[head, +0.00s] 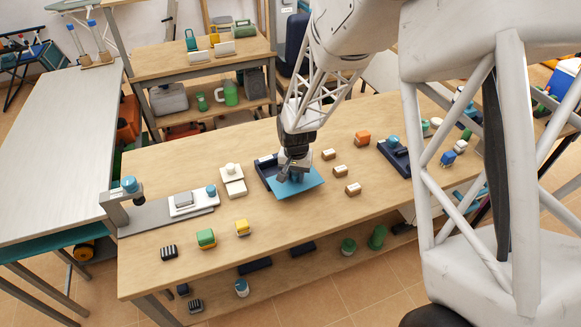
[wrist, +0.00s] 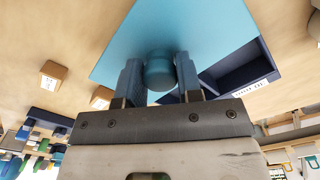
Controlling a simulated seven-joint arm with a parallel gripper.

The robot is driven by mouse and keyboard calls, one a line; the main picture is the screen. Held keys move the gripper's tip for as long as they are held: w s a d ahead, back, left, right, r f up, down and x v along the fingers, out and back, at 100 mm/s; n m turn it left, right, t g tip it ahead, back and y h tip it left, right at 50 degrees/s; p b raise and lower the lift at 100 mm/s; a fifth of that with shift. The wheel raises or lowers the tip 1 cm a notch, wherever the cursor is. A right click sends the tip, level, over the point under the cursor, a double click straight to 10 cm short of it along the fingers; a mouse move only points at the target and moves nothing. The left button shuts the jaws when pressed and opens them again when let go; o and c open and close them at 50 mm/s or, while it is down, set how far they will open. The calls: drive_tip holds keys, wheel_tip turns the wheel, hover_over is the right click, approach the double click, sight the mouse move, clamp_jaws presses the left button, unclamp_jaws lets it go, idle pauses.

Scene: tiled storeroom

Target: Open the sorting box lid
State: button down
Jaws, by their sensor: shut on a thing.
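The sorting box (head: 264,172) is dark navy and stands on the wooden table. In the wrist view its open inside and a white label show on the dark box wall (wrist: 245,62). The flat blue lid (head: 303,188) sits askew to the box, towards the front right, leaving part of the box uncovered. In the wrist view the lid (wrist: 190,30) fills the top middle. My gripper (head: 292,172) is shut on the lid's round blue knob (wrist: 159,72), one finger on each side. I cannot tell whether the lid still touches the box.
Several small wooden blocks (head: 340,170) lie right of the lid. A dark tray (head: 396,157) is farther right. A cream block (head: 234,186) and a grey-white device (head: 190,201) stand left. The table front below the lid is clear.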

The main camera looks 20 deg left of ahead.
sight(298, 176)
drive_tip(key=shift+s+d, duration=0.5)
drive_tip(key=shift+d, duration=0.05)
drive_tip(key=c, duration=0.8)
unclamp_jaws()
drive_tip(key=shift+r, duration=0.1)
drive_tip(key=shift+r, duration=3.8)
